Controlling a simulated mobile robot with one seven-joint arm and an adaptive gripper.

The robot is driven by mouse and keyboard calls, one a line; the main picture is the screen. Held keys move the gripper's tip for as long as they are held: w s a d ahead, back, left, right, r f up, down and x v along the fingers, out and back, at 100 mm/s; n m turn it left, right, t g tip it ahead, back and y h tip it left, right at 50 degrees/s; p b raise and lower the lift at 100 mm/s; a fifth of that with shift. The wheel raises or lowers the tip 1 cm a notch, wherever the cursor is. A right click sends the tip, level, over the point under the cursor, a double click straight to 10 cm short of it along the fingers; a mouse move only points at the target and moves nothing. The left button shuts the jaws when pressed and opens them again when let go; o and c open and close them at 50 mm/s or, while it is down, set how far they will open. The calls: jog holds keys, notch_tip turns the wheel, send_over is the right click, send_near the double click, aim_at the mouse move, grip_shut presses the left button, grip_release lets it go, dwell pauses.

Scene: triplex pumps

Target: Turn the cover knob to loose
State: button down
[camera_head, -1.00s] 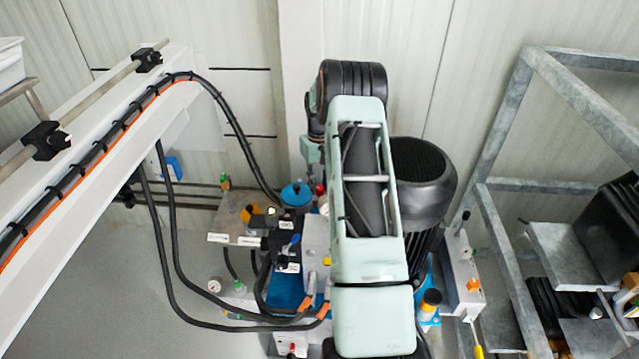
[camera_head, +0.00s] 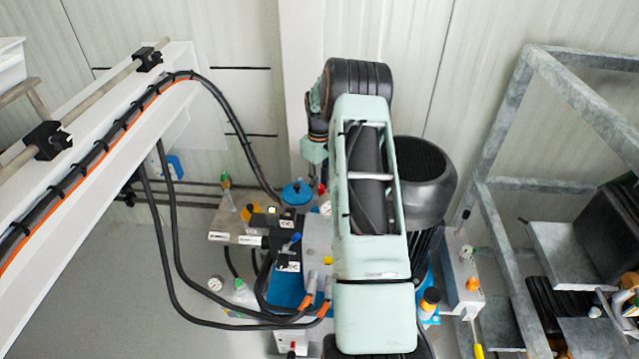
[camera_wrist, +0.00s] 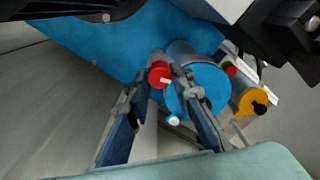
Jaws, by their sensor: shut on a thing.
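A round red knob (camera_wrist: 160,74) with a pale mark on its face shows in the wrist view, at the tips of my gripper (camera_wrist: 155,84). The fingers stand on either side of it and are shut on it. I take it to be the cover knob; its angle setting is hard to read. A blue cylinder (camera_wrist: 208,82) is right beside it, partly behind the right finger. In the head view, a small red part (camera_head: 321,188) shows beside the blue cap (camera_head: 297,194). The fingers are hidden there by my arm.
A yellow knob (camera_wrist: 252,102) with a black centre lies to the right in the wrist view. In the head view, a black motor (camera_head: 422,180) stands right of my arm, a metal frame (camera_head: 500,130) farther right, and cables (camera_head: 165,250) hang at left.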

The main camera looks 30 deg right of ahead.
jog(key=shift+r, duration=0.1)
jog(key=c, duration=1.7)
grip_release()
notch_tip(320, 180, up, 12)
jog(key=shift+f, duration=0.1)
